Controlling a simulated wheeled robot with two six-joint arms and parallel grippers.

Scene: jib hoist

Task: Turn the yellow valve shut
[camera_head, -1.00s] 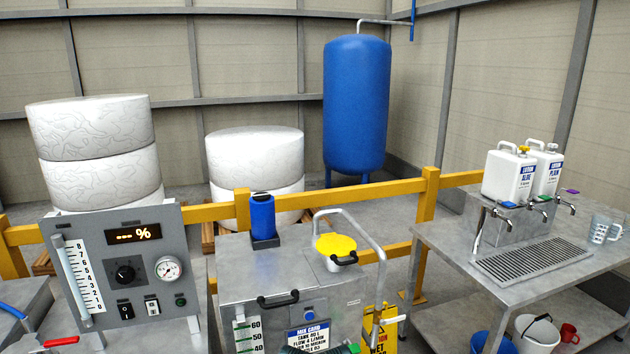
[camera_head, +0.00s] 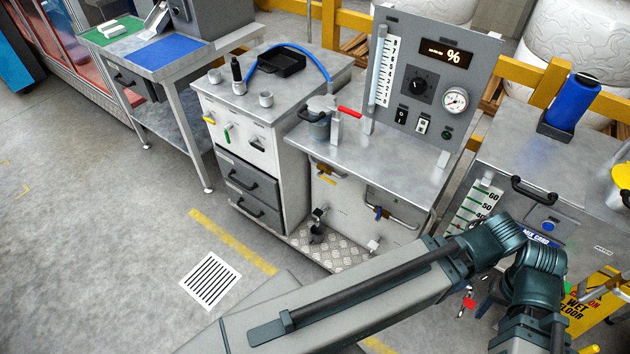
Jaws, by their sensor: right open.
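A small yellow lever handle (camera_head: 327,181) shows by a brass fitting below the front edge of the panel bench. Another small yellow handle (camera_head: 209,120) is on the upper front of the grey cabinet, left of a green one. I cannot tell from the picture which is the task's valve. My right arm crosses the lower right of the view. Its wrist end, with the right gripper (camera_head: 540,338), is at the bottom edge, well right of both handles and apart from them. The jaws are largely out of frame. My left gripper is not in view.
A red lever (camera_head: 349,112) is on the panel bench (camera_head: 400,160), and a blue-handled valve (camera_head: 381,212) is below it. A grey tank (camera_head: 520,150) and a yellow wet-floor sign (camera_head: 590,305) stand at the right. The floor at the left is clear around a drain grate (camera_head: 210,280).

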